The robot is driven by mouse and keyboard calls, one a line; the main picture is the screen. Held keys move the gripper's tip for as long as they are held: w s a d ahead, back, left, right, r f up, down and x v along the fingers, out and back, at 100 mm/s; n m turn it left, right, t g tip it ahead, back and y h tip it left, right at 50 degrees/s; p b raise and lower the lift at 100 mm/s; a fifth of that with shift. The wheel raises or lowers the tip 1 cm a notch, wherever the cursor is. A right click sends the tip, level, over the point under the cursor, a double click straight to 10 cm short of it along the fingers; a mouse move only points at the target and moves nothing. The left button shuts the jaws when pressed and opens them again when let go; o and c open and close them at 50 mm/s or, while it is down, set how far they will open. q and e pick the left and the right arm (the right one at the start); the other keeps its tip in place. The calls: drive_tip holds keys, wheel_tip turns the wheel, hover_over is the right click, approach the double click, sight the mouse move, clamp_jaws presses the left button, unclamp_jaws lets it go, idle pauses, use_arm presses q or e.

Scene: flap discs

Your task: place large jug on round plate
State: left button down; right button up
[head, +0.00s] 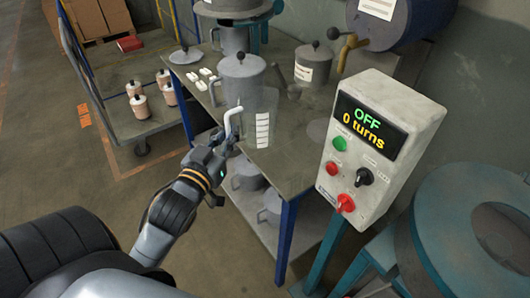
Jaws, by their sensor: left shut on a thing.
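A large translucent grey jug (256,104) with a white graduated strip and a white handle (232,122) is at the front edge of the metal table. My left gripper (227,141) is shut on the lower part of this handle. I cannot tell whether the jug's base touches the table. My right gripper is not in view.
A lidded grey pot (241,80) stands just behind the jug, and a labelled lidded canister (313,64) stands at the back right. A control box (378,150) reading OFF, 0 turns stands at right. A cart (140,118) with several small jars is at left.

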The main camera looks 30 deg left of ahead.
sight(243, 132)
use_arm(q)
drive_tip(key=w, duration=0.1)
drive_tip(key=w+f, duration=0.1)
drive_tip(key=w, duration=0.1)
drive_tip(key=w+d, duration=0.1)
drive_tip(key=shift+w+f+p, duration=0.3)
drive_tip(key=shift+f+p, duration=0.05)
drive_tip(key=w+f, duration=0.2)
drive_tip(key=f, duration=0.2)
drive_tip(key=shift+w+d, duration=0.4)
drive_tip(key=shift+w+f+b, duration=0.3)
drive_tip(key=shift+w+f, duration=0.1)
drive_tip(key=shift+f, duration=0.15)
drive_tip(key=f, duration=0.1)
drive_tip(key=f+p, duration=0.1)
drive_tip(key=f, duration=0.1)
drive_tip(key=shift+w+d+f, duration=0.15)
drive_tip(key=shift+w+f, duration=0.05)
drive_tip(key=shift+w, duration=0.2)
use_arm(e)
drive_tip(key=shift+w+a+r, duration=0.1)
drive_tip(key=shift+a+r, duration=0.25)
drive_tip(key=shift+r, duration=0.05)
use_arm(q)
drive_tip(key=shift+f, duration=0.25)
drive_tip(key=c, duration=1.4)
unclamp_jaws()
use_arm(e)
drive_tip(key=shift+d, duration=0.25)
